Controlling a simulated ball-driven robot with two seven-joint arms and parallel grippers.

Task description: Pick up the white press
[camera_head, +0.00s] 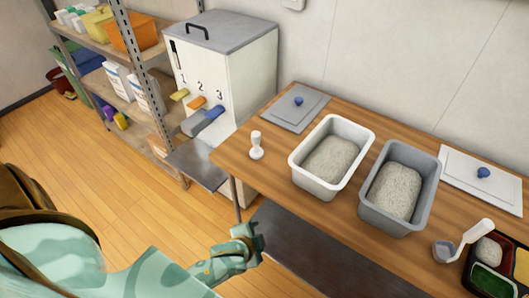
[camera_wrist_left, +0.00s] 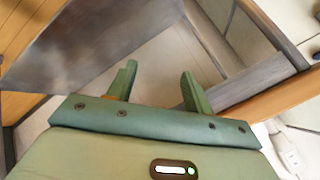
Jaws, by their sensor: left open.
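The white press (camera_head: 256,145) stands upright on the wooden table (camera_head: 232,160), near its left end, in the head view. My left gripper (camera_head: 252,238) is in front of the table's front edge, below and apart from the press. In the left wrist view its two green fingers (camera_wrist_left: 158,82) are spread with nothing between them. I cannot make out the press in the left wrist view. My right gripper is not in view.
A white tub (camera_head: 299,164) and a grey tub (camera_head: 368,211), both holding rice, stand right of the press. A numbered dispenser (camera_head: 245,75) stands behind left. A ladle (camera_head: 466,240) and a bento tray (camera_head: 466,278) are at the right. A dark lower shelf (camera_head: 300,245) lies under the table.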

